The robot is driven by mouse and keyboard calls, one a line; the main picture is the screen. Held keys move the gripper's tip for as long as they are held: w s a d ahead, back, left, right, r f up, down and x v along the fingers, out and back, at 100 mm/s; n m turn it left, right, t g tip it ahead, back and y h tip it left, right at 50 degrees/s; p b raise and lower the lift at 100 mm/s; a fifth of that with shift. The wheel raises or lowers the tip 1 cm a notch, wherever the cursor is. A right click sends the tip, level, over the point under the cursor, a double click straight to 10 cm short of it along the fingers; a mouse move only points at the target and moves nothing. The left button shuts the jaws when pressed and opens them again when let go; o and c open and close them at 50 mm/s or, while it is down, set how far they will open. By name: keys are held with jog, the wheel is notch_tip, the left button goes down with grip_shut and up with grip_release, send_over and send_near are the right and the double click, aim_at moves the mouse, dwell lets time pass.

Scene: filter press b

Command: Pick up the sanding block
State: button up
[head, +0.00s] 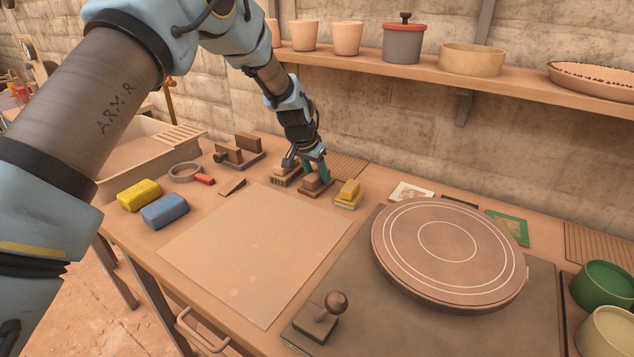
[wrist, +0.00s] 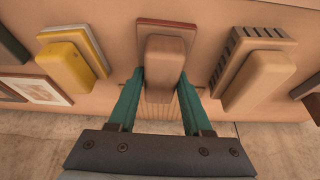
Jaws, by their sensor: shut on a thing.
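The sanding block (head: 311,183) looks like the brown block on a thin reddish base near the back of the table. It also shows at the top centre of the wrist view (wrist: 165,60). My gripper (head: 311,172) has come down over it from behind. In the wrist view the green fingers of my gripper (wrist: 161,84) stand one on each side of the brown upper part, shut on it. The block looks level and at table height; I cannot tell any gap beneath it. The finger tips are partly hidden.
Close on the left is a wooden brush-like block (head: 285,178) with a slotted base; on the right is a yellow-topped block (head: 348,194). A pale board (head: 255,250) lies in front. A round wheel (head: 450,253) stands to the right. A shelf (head: 400,68) runs along the wall.

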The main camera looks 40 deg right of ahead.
aim_at(317, 173)
jog(key=shift+f, duration=0.1)
grip_shut()
notch_tip(317, 173, up, 10)
jog(key=b, duration=0.3)
dwell(0.3)
